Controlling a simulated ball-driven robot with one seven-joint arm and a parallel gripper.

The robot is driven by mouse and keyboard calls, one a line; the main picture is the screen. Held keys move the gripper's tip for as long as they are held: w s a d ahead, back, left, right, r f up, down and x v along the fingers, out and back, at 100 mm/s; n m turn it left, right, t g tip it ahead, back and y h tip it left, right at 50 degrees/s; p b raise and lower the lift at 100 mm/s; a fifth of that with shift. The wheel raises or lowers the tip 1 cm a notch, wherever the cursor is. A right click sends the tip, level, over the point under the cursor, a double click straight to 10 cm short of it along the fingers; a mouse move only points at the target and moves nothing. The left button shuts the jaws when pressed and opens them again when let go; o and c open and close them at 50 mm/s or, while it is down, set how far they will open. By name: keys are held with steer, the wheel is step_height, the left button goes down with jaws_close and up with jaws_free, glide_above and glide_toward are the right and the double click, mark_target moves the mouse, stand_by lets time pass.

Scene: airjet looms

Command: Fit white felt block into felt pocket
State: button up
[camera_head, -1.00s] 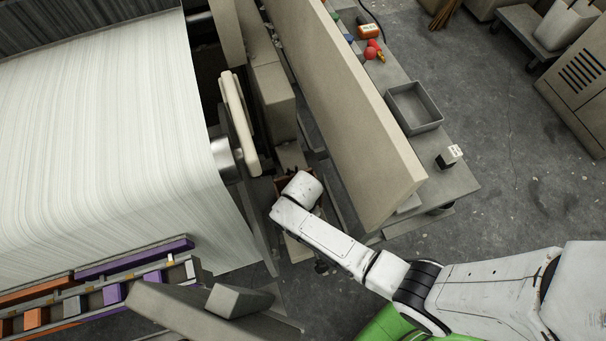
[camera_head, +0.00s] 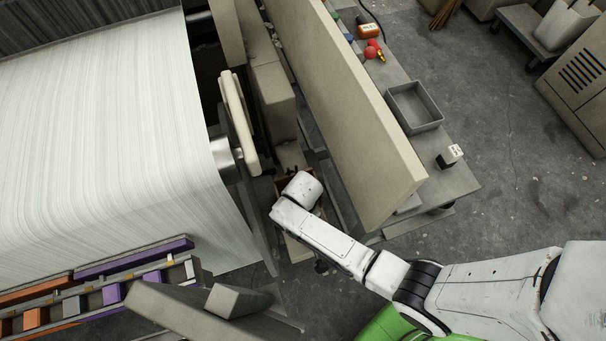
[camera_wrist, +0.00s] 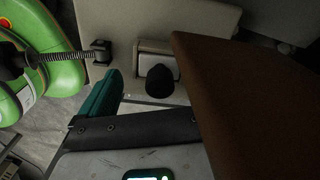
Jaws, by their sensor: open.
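In the wrist view my gripper (camera_wrist: 150,90) is open. One teal finger shows at the left end of its dark bar; the other side is covered by a brown panel. Ahead of the fingers a small pale block (camera_wrist: 157,47) sits against a beige surface, with a dark rounded piece in front of it. I cannot tell if it is the white felt block or part of the pocket. In the head view my arm reaches down beside the loom, and its wrist hides the gripper. A small white-topped dark cube (camera_head: 450,156) stands on the bench at right. The felt pocket is not clearly seen.
The brown panel (camera_wrist: 250,95) is very close on the right in the wrist view. In the head view a tall beige panel (camera_head: 365,125) stands between my arm and the bench. A grey tray (camera_head: 414,108) lies on the bench. White warp sheet (camera_head: 100,140) spans the left.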

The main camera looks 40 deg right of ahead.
steer(key=shift+r, duration=0.1)
steer(key=shift+r+p, duration=2.5)
steer(key=shift+r, duration=1.4)
